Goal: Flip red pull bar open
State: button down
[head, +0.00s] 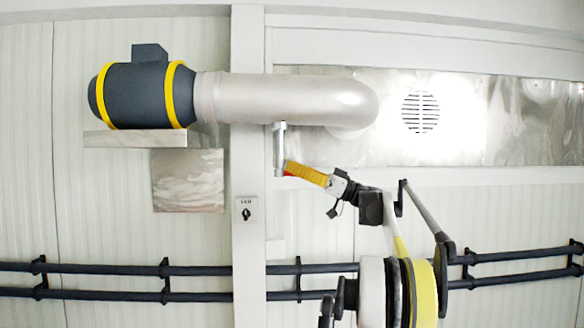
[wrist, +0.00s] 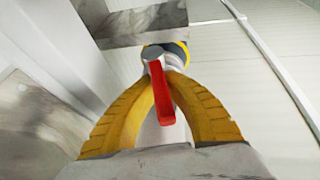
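The red pull bar (wrist: 161,92) shows in the middle of the wrist view, between my two yellow fingers. Its far end meets a light grey rounded fitting. In the head view only a small patch of red (head: 289,173) shows beside my fingertips, below a grey upright handle or rod (head: 280,148) on the wall. My gripper (wrist: 161,74) has its fingertips drawn together, one on each side of the bar, and looks shut on it near the fitting. In the head view my gripper (head: 290,169) reaches up and left to the bar. The exact contact is hard to see.
A large grey pipe (head: 290,98) with a dark, yellow-banded motor (head: 138,95) runs above my gripper. A white column (head: 248,215) with a small key switch (head: 247,212) stands to the left. Dark pipes (head: 110,269) run along the wall below.

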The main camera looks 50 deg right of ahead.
jog(key=shift+w+f, duration=0.1)
jog(key=shift+f, duration=0.15)
jog(key=c, duration=1.4)
grip_release()
jog(key=shift+w, duration=0.1)
jog(key=shift+w+d, duration=0.1)
jog(key=shift+w, duration=0.05)
jog(key=shift+s, duration=0.3)
jog(key=v, duration=1.1)
jog(key=shift+s+d+f, duration=0.1)
jog(key=shift+s+d, duration=0.1)
jog(key=shift+d, duration=0.05)
